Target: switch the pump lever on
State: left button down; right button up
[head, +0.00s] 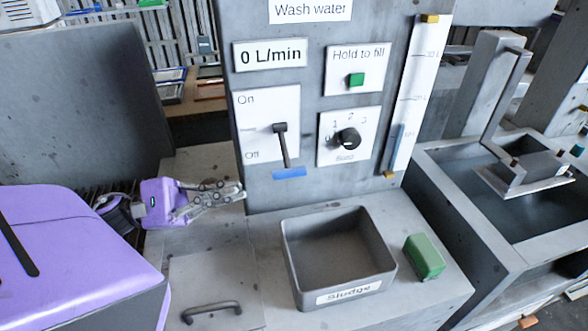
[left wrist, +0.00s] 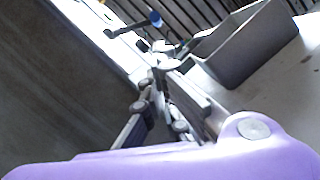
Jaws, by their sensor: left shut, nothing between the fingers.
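The pump lever (head: 282,146) is a dark T-shaped handle on a white plate (head: 252,118) marked On at the top and Off at the bottom. A blue piece (head: 289,173) is at the lower end of its stem. My left gripper (head: 240,190) is shut and empty, left of and below the lever, apart from it, in front of the panel's lower left edge. In the left wrist view, the closed fingertips (left wrist: 166,60) are in the middle, with the dark lever (left wrist: 130,27) beyond them, near the top. My right gripper is not in view.
The display (head: 271,55) reads 0 L/min. A green button (head: 356,79) and black knob (head: 348,139) sit right of the lever. Below stand the grey Sludge bin (head: 380,263) and a green block (head: 424,256). A handled hatch (head: 222,280) lies in front of my gripper.

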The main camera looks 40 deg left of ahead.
aim_at(285, 151)
pick_arm(q)
jog(key=p+x, duration=0.2)
jog(key=x, duration=0.7)
jog(key=shift+w+d+p, duration=0.2)
jog(key=shift+d+p, duration=0.15)
jog(key=shift+p, duration=0.05)
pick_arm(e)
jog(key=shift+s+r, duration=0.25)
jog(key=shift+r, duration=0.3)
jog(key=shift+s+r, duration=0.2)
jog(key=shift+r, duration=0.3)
pick_arm(q)
jog(key=shift+r, duration=0.1)
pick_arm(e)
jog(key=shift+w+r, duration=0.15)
pick_arm(q)
jog(key=shift+s+d+r+n, duration=0.1)
jog(key=shift+s+d+n, duration=0.1)
jog(key=shift+n, duration=0.3)
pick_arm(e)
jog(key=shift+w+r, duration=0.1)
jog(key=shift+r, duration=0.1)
